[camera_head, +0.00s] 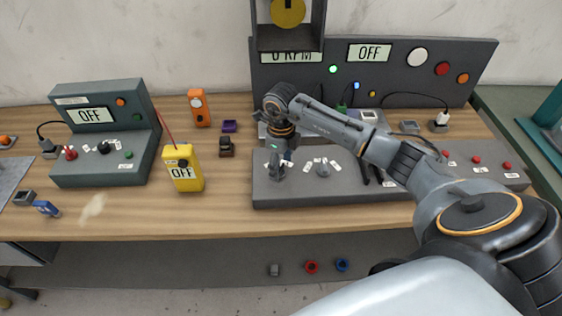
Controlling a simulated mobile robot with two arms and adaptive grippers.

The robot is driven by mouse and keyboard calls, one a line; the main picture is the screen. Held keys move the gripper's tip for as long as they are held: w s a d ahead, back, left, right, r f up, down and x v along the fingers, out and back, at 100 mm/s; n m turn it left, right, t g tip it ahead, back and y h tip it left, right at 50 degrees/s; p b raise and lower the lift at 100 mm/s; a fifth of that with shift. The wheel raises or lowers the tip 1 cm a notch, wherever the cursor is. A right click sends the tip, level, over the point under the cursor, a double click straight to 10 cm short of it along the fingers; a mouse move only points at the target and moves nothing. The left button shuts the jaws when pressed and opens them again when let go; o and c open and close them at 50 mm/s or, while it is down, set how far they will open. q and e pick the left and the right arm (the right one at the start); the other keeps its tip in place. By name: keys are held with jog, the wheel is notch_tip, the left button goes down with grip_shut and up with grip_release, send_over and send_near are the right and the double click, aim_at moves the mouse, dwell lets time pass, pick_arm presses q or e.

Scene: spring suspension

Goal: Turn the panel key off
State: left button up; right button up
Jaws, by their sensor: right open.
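My right gripper (280,165) points down over the left part of the low grey control panel (345,192). It is open, and I cannot tell whether it touches anything. A round grey knob (323,170) with small white labels around it sits just right of the gripper. I cannot make out a key for certain; the gripper and wrist hide part of the panel. The upright back panel (480,60) carries a display reading OFF (369,53) and one reading 0 RPM (291,57), partly covered. My left gripper is out of view.
A smaller grey console (100,170) with an OFF display stands at the left. A yellow meter (182,170) stands between it and the panel. An orange device (199,108) is behind. Red buttons (477,160) line the panel's right. The wooden bench (240,225) is clear in front.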

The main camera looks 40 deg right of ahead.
jog(key=shift+f, duration=0.2)
jog(key=shift+c, duration=0.4)
jog(key=c, duration=1.1)
jog(key=shift+o, duration=0.2)
